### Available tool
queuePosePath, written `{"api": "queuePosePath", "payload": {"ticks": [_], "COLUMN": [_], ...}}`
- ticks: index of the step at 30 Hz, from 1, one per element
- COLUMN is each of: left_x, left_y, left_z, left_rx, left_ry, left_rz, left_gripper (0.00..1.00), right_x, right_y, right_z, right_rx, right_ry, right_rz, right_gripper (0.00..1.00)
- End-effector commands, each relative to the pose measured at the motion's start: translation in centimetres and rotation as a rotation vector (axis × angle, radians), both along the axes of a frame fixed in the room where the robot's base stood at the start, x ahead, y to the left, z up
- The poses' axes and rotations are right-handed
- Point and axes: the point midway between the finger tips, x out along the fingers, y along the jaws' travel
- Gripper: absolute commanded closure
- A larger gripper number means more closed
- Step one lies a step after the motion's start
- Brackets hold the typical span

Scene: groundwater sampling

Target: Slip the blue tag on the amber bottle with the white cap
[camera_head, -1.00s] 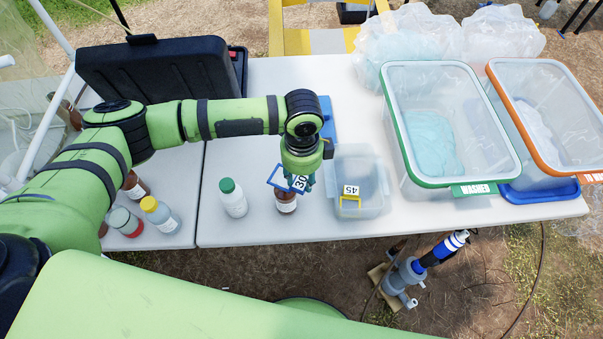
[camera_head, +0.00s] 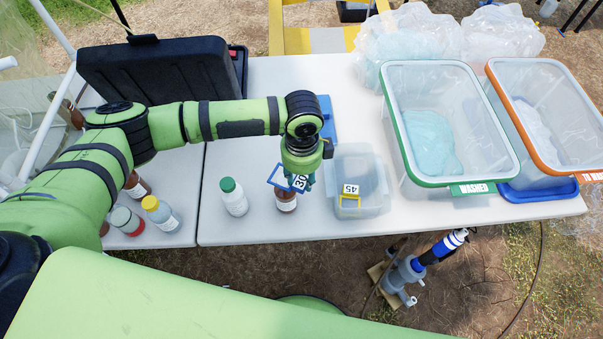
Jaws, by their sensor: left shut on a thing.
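My left gripper (camera_head: 302,178) points down over the front middle of the table and is shut on the blue tag (camera_head: 283,179). An amber bottle (camera_head: 286,202) stands upright right under the tag and gripper. Its top is hidden by them, so its cap colour does not show. I cannot tell whether the tag is around the bottle's neck or only above it. My right gripper is not in view.
A white bottle with green cap (camera_head: 233,198) stands left of the amber bottle. A clear box (camera_head: 372,204) with a yellow tag (camera_head: 350,198) is close on the right. Several bottles stand at left. The green-rimmed WASHED bin (camera_head: 408,165) is further right.

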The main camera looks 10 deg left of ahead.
Motion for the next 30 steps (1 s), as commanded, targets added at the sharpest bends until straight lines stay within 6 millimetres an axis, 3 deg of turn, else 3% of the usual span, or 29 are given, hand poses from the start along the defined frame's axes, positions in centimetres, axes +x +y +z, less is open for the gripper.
{"api": "queuePosePath", "payload": {"ticks": [18,19,20,21,30], "left_x": [0.0,0.0,0.0,0.0,0.0], "left_y": [0.0,0.0,0.0,0.0,0.0], "left_z": [-1.9,-1.8,-1.8,-1.8,-1.7], "left_rx": [0.000,-0.001,0.000,0.000,0.000], "left_ry": [0.000,-0.001,-0.001,0.000,0.000], "left_rz": [0.000,0.000,0.000,0.000,0.000], "left_gripper": [0.93,0.52,0.40,0.36,0.36], "right_x": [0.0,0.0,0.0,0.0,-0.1], "right_y": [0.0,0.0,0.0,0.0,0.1], "right_z": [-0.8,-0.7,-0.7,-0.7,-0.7], "right_rx": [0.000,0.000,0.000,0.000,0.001], "right_ry": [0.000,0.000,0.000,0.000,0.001], "right_rz": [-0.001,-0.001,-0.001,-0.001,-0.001], "right_gripper": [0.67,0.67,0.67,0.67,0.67]}}
